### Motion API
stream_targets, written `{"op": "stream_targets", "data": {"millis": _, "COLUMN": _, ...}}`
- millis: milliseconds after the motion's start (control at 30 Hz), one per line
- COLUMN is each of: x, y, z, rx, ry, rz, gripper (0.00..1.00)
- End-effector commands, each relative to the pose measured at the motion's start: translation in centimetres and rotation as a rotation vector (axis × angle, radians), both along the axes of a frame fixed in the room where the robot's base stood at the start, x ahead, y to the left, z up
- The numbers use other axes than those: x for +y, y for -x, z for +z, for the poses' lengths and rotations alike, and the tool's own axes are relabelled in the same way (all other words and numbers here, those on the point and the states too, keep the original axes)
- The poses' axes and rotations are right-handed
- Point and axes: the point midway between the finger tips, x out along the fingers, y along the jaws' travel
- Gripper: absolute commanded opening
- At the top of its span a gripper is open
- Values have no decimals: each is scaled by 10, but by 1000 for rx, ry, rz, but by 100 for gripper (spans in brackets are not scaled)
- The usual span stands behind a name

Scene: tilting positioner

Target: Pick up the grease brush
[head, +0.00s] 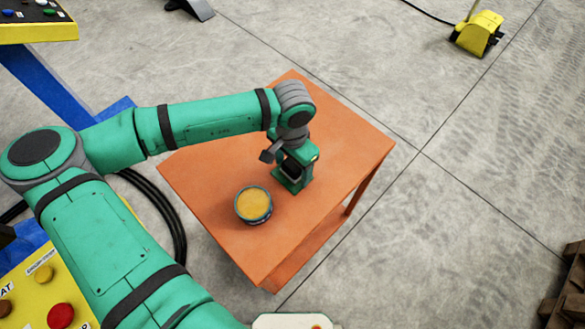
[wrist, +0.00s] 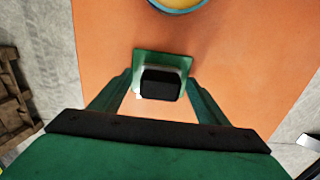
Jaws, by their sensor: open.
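My gripper (head: 292,172) points down over the orange table, near its middle. In the wrist view its green fingers (wrist: 161,78) are apart, one on each side of a dark block with a pale rim (wrist: 162,84). A green square plate (wrist: 150,57) shows beyond this block. The block may be the end of the grease brush, but I cannot make out bristles or a handle. I cannot tell whether the fingers touch it. In the head view my wrist and gripper largely cover this spot.
A round tin of yellow-brown grease (head: 253,204) stands on the orange table (head: 225,165), close to my gripper; its edge shows in the wrist view (wrist: 178,4). A yellow pedal (head: 478,33) and a wooden pallet (head: 570,290) stand on the floor. The table's far right side is clear.

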Motion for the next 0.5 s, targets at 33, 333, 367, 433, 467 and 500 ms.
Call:
{"op": "stream_targets", "data": {"millis": 33, "x": 0, "y": 0, "z": -4, "rx": 1, "ry": 0, "rz": 0, "gripper": 69}}
{"op": "stream_targets", "data": {"millis": 333, "x": 0, "y": 0, "z": -9, "rx": -1, "ry": 1, "rz": 1, "gripper": 69}}
{"op": "stream_targets", "data": {"millis": 367, "x": 0, "y": 0, "z": -9, "rx": -1, "ry": 1, "rz": 1, "gripper": 64}}
{"op": "stream_targets", "data": {"millis": 433, "x": 0, "y": 0, "z": -9, "rx": -1, "ry": 1, "rz": 1, "gripper": 47}}
{"op": "stream_targets", "data": {"millis": 467, "x": 0, "y": 0, "z": -9, "rx": -1, "ry": 1, "rz": 1, "gripper": 40}}
{"op": "stream_targets", "data": {"millis": 500, "x": 0, "y": 0, "z": -9, "rx": -1, "ry": 1, "rz": 1, "gripper": 30}}
